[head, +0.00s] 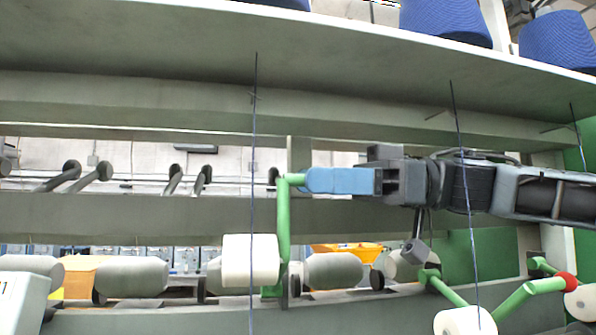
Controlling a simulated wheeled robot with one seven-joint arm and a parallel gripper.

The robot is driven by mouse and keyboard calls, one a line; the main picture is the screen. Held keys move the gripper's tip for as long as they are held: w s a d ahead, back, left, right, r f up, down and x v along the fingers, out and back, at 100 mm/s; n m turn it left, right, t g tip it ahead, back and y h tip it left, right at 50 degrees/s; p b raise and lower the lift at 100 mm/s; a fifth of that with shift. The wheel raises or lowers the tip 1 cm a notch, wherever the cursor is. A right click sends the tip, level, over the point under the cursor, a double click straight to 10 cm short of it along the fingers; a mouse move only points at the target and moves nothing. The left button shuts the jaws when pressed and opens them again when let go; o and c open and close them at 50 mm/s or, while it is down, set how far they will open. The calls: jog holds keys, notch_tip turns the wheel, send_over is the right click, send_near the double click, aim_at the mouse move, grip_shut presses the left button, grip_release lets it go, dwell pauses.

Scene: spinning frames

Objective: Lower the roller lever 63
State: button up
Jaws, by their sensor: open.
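A green roller lever (283,230) stands upright near the middle of the head view, its short top handle bent to the right. A white roller (250,260) sits at its lower left. My gripper (308,180) comes in from the right, level, with its blue fingers at the handle's right end. The fingers overlap the end of the handle in this view. The jaws are open, but I cannot tell whether they touch the handle. No number 63 is readable on the lever.
Another green lever with a red knob (566,281) slants at the lower right, beside a white roller (465,321). Grey beams run across the frame. Dark threads hang in front, one crossing my arm. Blue yarn cones (447,20) stand on the top shelf.

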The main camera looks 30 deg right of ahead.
aim_at(289, 180)
jog(key=shift+p+x, duration=0.3)
jog(key=shift+x, duration=1.2)
grip_shut()
